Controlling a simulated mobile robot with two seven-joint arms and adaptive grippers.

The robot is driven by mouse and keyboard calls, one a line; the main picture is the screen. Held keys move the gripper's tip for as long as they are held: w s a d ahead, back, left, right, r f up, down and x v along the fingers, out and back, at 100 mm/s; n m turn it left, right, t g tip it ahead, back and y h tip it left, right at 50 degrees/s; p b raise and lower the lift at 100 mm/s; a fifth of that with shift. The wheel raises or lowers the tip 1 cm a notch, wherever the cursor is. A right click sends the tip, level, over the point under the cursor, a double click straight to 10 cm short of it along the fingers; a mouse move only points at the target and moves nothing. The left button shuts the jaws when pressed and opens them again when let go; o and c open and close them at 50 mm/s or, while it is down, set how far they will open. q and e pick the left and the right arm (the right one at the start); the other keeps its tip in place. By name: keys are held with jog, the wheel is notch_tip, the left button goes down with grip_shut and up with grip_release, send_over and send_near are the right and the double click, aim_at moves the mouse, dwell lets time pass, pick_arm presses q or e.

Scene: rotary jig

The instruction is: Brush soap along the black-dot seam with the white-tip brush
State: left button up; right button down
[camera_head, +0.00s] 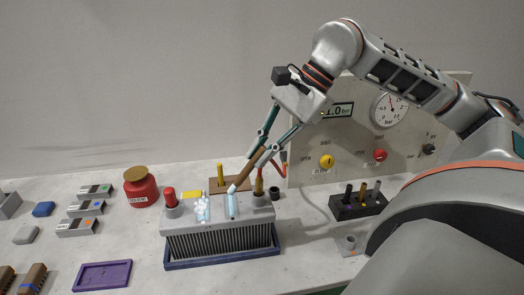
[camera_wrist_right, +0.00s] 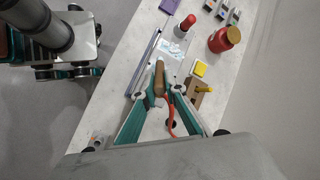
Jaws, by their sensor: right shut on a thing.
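My right gripper (camera_head: 259,160) is shut on a brush with a brown wooden handle (camera_head: 246,171). The brush tilts down to the left, and its pale tip (camera_head: 232,189) is at the top of a grey finned block (camera_head: 184,226). I cannot tell whether the tip touches. A pale blue strip (camera_head: 233,206) lies just below the tip on the block. White foam bubbles (camera_head: 202,207) cover another pale strip to its left. The right wrist view shows the handle (camera_wrist_right: 159,77) between the fingertips (camera_wrist_right: 168,91).
The block sits in a blue tray (camera_head: 222,261). A red post (camera_head: 170,198) stands on its left end, and a red hose comes down near its right. A red jar (camera_head: 140,187), a purple tray (camera_head: 102,275), a black holder (camera_head: 357,205) and a gauge panel (camera_head: 420,130) are around it.

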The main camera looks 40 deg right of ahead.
notch_tip(320, 180, up, 3)
jog(key=p, duration=0.3)
dwell(0.4)
dwell(0.5)
